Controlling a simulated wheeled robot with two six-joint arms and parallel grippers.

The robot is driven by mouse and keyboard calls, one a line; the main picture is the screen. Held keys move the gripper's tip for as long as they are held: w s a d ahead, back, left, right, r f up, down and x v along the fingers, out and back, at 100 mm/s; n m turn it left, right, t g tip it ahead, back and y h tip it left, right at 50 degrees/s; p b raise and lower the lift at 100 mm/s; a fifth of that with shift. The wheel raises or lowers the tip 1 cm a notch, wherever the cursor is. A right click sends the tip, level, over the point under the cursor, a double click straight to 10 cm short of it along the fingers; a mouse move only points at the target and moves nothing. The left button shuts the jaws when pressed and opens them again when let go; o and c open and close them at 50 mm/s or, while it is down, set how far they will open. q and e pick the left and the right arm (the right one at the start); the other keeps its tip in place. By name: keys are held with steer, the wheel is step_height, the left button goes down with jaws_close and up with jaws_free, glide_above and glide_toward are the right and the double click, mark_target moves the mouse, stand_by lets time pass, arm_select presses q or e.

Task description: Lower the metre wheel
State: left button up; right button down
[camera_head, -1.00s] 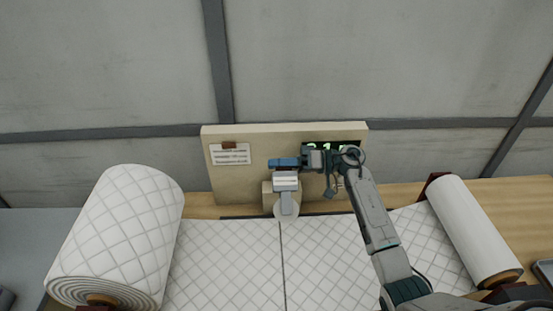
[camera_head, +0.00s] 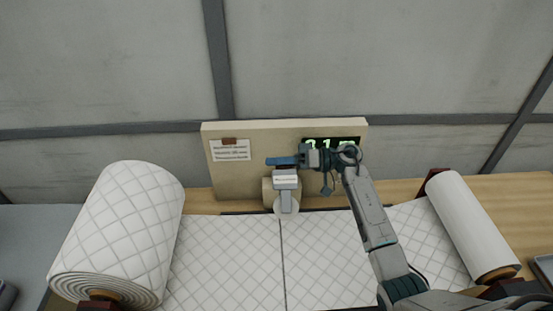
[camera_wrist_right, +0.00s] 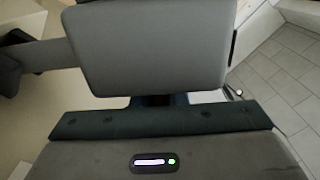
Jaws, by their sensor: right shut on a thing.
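The metre wheel (camera_head: 284,206) is a pale round disc under a grey block (camera_head: 286,180), at the front of the beige panel (camera_head: 270,131). Its lower edge is by the quilted wadding (camera_head: 235,260); I cannot tell whether it touches. My right gripper (camera_head: 284,162) comes in from the right at the top of this block and is shut on the wheel's holder, its grip partly hidden. In the right wrist view a grey block (camera_wrist_right: 150,45) fills the upper middle; the wheel's disc is not seen there. My left gripper is not in view.
A thick quilted roll (camera_head: 122,225) lies at the left and a thinner white roll (camera_head: 470,225) at the right. A dark display with green digits (camera_head: 325,145), partly behind my right arm, and a paper label (camera_head: 230,150) are on the panel. A grey wall stands behind.

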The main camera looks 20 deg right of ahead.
mark_target(279, 188)
steer(key=shift+s+a+f+n+p, duration=0.1)
steer(key=shift+s+f+n+p, duration=0.1)
steer(key=shift+s+n+p, duration=0.25)
steer(key=shift+s+a+f+n, duration=0.15)
steer(key=shift+s+f+n, duration=0.25)
steer(key=shift+s+n, duration=0.4)
steer(key=shift+s+a+f+n, duration=0.1)
steer(key=shift+s+f+n, duration=0.45)
steer(key=shift+s+n, duration=0.15)
steer(key=shift+s+a+f+n, duration=0.2)
steer(key=shift+s+f+n, duration=0.7)
steer(key=shift+n, duration=0.45)
steer(key=shift+f, duration=0.1)
steer(key=c, duration=1.5)
jaws_free()
steer(key=shift+o, duration=0.3)
steer(key=shift+d, duration=0.15)
